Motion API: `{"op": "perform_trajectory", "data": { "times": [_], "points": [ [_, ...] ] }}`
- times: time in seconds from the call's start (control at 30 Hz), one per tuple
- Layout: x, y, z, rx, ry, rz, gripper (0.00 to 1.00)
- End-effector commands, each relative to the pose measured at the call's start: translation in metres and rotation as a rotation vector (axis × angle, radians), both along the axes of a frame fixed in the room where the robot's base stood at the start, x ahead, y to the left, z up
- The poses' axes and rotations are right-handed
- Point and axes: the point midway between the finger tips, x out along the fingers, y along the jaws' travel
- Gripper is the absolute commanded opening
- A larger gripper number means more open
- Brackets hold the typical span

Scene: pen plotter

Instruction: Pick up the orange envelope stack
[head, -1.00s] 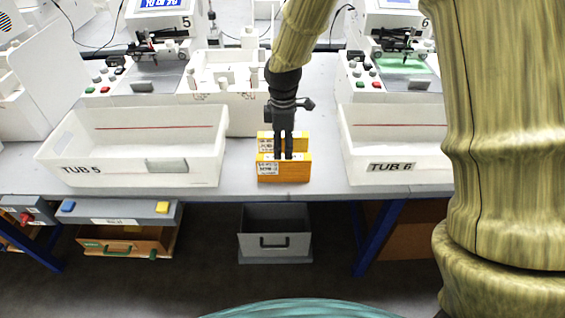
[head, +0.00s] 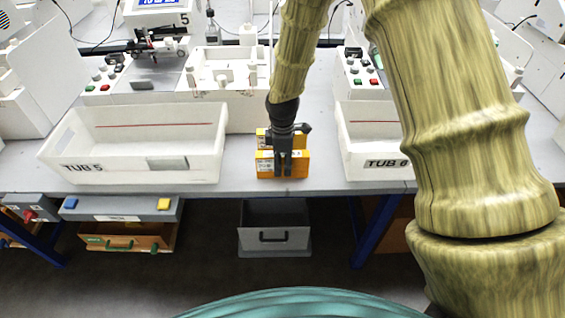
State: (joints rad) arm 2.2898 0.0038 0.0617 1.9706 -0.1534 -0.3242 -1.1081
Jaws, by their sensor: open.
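The orange envelope stack (head: 265,167) stands on the grey table near its front edge, between the two white tubs. It shows as two orange blocks, one behind the other, with white labels on their left parts. My gripper (head: 283,168) points down at the stack, and its dark fingers overlap the front block in the head view. The fingers are open. Whether they straddle a block or only hang in front of or above it, I cannot tell. The gripper hides the middle of both blocks.
White TUB 5 (head: 211,150) stands left of the stack and TUB 6 (head: 362,172) right of it. A white rack (head: 235,107) and plotter 5 (head: 158,60) are behind. A grey bin (head: 274,245) is below the table edge.

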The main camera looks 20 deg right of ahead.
Motion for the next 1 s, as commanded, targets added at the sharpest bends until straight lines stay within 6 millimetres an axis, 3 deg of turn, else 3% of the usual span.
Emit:
{"op": "perform_trajectory", "data": {
  "times": [0.4,0.47,0.7,1.0],
  "points": [
    [0.0001,0.0,-0.0098,0.0,-0.001,-0.001,0.54],
    [0.0,0.0,-0.0097,0.0,-0.001,-0.001,0.46],
    [-0.0001,0.0,-0.0097,0.0,-0.001,-0.001,0.03],
    [0.0001,0.0,-0.0089,0.0,-0.001,-0.001,0.0]
  ]
}}
